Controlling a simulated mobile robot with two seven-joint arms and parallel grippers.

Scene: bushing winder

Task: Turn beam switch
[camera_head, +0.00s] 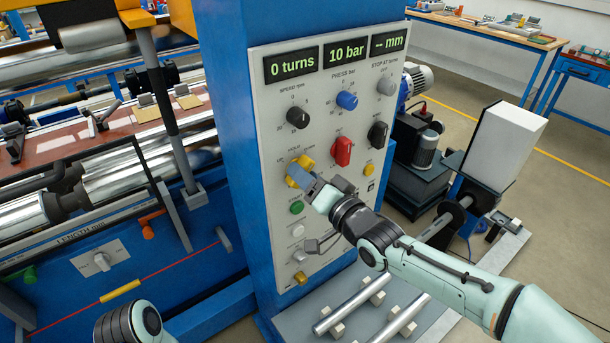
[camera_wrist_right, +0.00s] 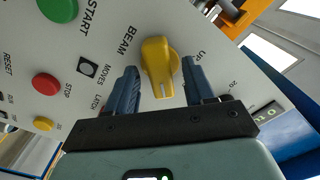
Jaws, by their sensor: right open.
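The beam switch is a yellow knob (camera_wrist_right: 159,62) on a pale panel in the right wrist view, with BEAM printed on one side and UP on the other. A white line marks the knob end nearest my gripper. My right gripper (camera_wrist_right: 161,80) is open, with one blue finger on each side of the knob; whether either finger touches it I cannot tell. In the head view the right gripper (camera_head: 309,178) is at the yellow knob (camera_head: 300,167), partly covering it. Part of my left arm shows at the bottom left, but its gripper is not in view.
The panel carries a black speed knob (camera_head: 298,117), a blue knob (camera_head: 347,100), a red knob (camera_head: 341,151) and a green start button (camera_head: 296,207). Displays read 0 turns and 10 bar. Two metal rods (camera_head: 349,305) lie on supports below. Machine rollers (camera_head: 120,180) are left.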

